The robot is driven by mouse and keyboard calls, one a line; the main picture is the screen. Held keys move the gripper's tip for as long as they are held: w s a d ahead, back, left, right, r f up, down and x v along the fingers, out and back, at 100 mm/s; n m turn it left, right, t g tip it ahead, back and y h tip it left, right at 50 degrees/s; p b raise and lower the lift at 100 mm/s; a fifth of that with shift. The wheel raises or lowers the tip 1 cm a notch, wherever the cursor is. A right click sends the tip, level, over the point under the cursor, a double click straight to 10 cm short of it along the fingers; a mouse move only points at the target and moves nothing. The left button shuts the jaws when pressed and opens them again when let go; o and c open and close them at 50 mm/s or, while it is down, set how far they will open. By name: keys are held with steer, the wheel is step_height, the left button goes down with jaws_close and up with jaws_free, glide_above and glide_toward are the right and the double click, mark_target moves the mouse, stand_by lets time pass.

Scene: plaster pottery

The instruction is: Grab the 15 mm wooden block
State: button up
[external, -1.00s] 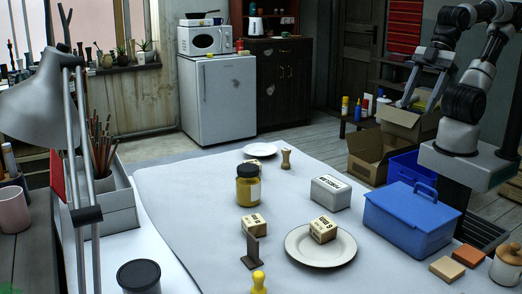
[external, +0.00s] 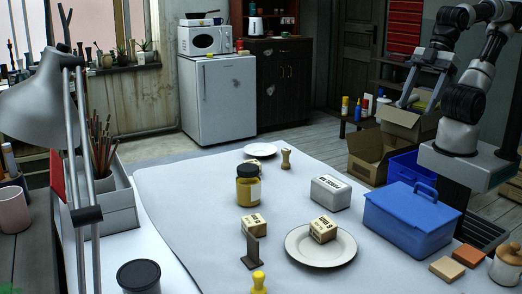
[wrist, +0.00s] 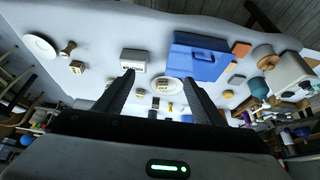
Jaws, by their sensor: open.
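Several small pale wooden blocks with dark printing are in view; I cannot read the sizes for sure. One block (external: 323,230) rests on a white plate (external: 297,257) at the front right of the table. Another block (external: 254,223) is on the table left of it, partly behind a dark upright piece. A third block (external: 256,167) is mostly hidden behind the yellow jar. My gripper (external: 420,92) is high at the upper right, away from the blocks. In the wrist view, its fingers (wrist: 160,80) are apart and empty, with the table far beyond them.
The yellow jar (external: 248,190), white box (external: 330,193), wooden stamp (external: 286,159) and yellow stamp (external: 258,284) stand on the white table. A blue toolbox (external: 405,220) is at its right edge. A lamp (external: 45,105) stands at the left. The table's left part has free room.

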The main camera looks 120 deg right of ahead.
steer(key=m+h, duration=0.1)
steer(key=m, duration=0.1)
glide_above(254, 219)
steer(key=s, duration=0.4)
steer(key=shift+t, duration=0.4)
steer(key=f, duration=2.1)
steer(key=shift+w, duration=0.2)
steer(key=shift+a+b+x, duration=0.15)
steer(key=shift+x, duration=1.45)
steer(key=shift+a+b+x, duration=0.1)
steer(key=shift+b+x, duration=0.05)
steer(key=shift+x, duration=1.4)
steer(key=shift+w+r, duration=0.1)
steer(key=shift+w, duration=0.1)
steer(key=c, duration=1.2)
